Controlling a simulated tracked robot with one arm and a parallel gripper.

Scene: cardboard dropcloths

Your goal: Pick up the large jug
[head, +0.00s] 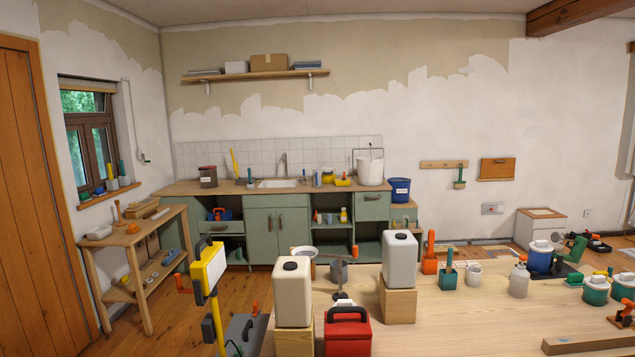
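Two jugs with dark caps stand upright on the wooden table (480,310). A cream jug (292,294) stands on a wooden block (295,339) at the table's near left. A light grey jug (399,262) stands on another wooden block (398,304), farther back and to the right. The cream jug looks a little bigger in the picture, but it also seems nearer, so I cannot tell which is truly larger. Both tops are uncovered. I do not make out my gripper in this view, and nothing is seen touching either jug.
A red box with a black handle (346,336) sits just right of the cream jug's block. A yellow upright tool (207,268) stands left. The table's centre front is clear.

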